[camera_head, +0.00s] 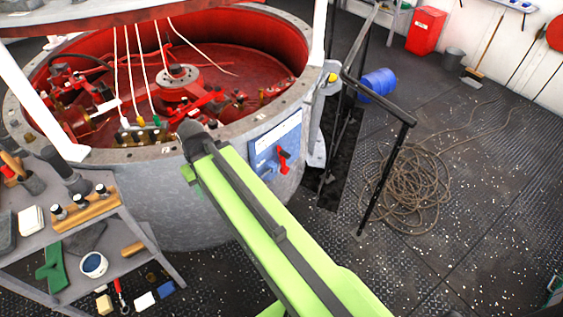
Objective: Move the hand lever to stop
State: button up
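The hand lever (284,161) is small and red. It sits on a blue panel (262,163) fixed to the outer wall of a large grey round housing. A white label plate (277,143) with small markings is on the panel above and beside the lever. The markings are too small to read, so I cannot tell which position the lever is in. My lime-green arm reaches up from the bottom of the picture and passes just left of the panel. Its dark rounded end lies over the housing's rim. I cannot see my gripper's fingers.
The open housing (240,235) holds red machinery. A dark handrail (384,180) stands right of the panel. Coiled rope (412,187) and a blue drum (378,84) lie on the deck. A cluttered tool cart (115,222) stands left.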

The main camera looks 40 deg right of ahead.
aim_at(283, 154)
jog(key=z, duration=0.2)
jog(key=k, duration=1.05)
jog(key=u, duration=0.25)
jog(key=i, duration=1.5)
jog(key=u, duration=0.05)
